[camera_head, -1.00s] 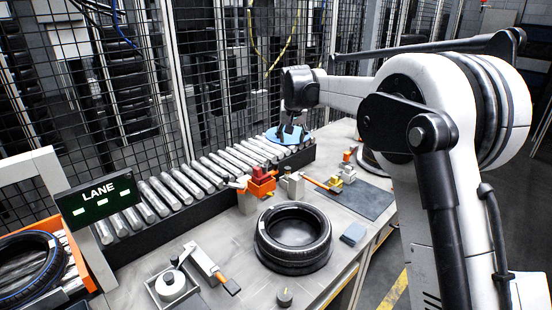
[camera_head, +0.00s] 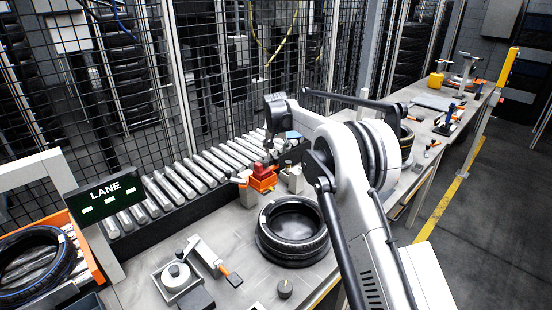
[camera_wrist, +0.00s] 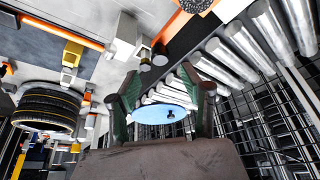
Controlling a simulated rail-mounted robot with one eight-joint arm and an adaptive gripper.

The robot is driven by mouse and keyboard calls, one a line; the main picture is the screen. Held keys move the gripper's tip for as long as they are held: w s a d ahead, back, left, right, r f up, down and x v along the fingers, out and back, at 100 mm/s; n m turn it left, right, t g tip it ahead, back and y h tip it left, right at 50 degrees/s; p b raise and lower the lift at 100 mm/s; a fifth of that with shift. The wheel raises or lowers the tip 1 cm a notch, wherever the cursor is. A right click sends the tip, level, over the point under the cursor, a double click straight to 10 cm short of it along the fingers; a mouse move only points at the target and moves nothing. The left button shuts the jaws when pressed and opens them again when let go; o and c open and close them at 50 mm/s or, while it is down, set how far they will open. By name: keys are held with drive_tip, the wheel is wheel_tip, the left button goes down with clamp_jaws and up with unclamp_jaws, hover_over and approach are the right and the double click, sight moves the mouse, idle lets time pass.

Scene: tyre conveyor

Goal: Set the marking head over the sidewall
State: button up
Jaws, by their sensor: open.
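A black tyre (camera_head: 292,232) lies flat on the grey bench, its upper sidewall facing up. A red block on an orange base (camera_head: 262,178) stands behind it. A pivoting arm with an orange handle (camera_head: 212,258) stands on the bench to the left of the tyre. I cannot tell for certain which fixture is the marking head. My gripper (camera_head: 272,150) is above the roller conveyor's near edge, behind the red block. In the wrist view my gripper (camera_wrist: 160,100) is open and empty, with a blue disc (camera_wrist: 160,114) on the rollers beyond its fingers.
The roller conveyor (camera_head: 180,183) runs along the mesh fence. A LANE sign (camera_head: 101,196) stands at left, above an orange-edged bin with another tyre (camera_head: 35,262). The floor at right is clear.

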sight(276, 158)
drive_tip(key=p+x, duration=0.1)
drive_tip(key=x, duration=0.6)
drive_tip(key=shift+f, duration=0.15)
clamp_jaws()
